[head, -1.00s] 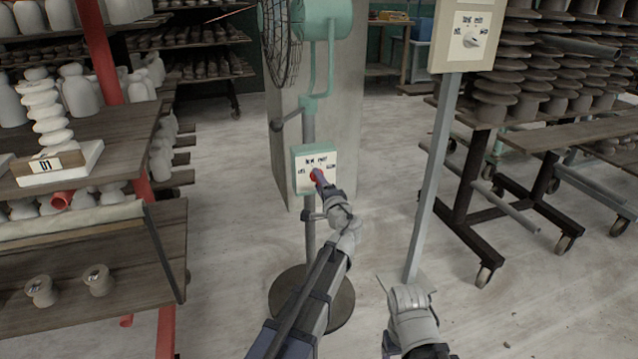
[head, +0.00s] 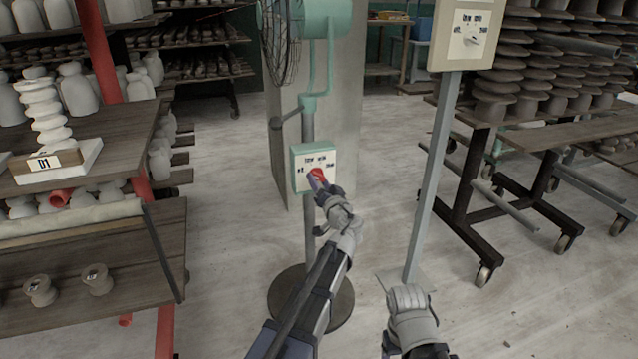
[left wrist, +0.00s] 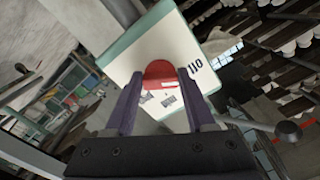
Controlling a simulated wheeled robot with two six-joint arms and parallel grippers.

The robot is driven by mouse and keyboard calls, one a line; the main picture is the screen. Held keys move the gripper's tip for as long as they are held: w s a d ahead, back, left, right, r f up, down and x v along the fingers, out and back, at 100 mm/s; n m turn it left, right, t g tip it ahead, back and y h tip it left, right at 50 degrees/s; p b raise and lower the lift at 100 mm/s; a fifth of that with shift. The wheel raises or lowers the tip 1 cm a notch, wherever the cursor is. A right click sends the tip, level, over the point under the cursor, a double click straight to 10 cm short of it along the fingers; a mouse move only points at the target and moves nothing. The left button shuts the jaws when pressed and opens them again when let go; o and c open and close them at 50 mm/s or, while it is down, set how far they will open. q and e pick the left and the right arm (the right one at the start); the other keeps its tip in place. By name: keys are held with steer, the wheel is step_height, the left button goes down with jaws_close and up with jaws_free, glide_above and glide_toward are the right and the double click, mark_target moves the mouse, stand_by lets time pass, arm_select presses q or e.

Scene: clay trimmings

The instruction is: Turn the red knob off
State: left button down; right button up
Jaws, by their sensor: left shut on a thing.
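The red knob (head: 317,173) is on the white face of a small green-edged control box (head: 300,160) on the fan's stand. Small dark labels, blurred in the head view, surround it. My left gripper (head: 318,182) reaches it from below. In the left wrist view the red knob (left wrist: 160,75) sits between the two fingers (left wrist: 160,90), which are shut on it. The knob has a pale mark on its face; its exact pointing is hard to read. My right gripper (head: 408,298) is low, right of the fan stand, away from the box; its fingers cannot be made out.
The fan (head: 325,20) stands above the box on a round dark base (head: 340,300). Another control box (head: 465,35) with a pale knob is on a grey post at right. Pottery shelves (head: 90,240) stand at left and a wheeled rack (head: 470,190) at right.

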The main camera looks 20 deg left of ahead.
arm_select(q)
steer(key=shift+n, duration=0.9)
steer(key=shift+c, duration=1.2)
jaws_free()
steer(key=v, duration=0.8)
steer(key=shift+w, duration=0.1)
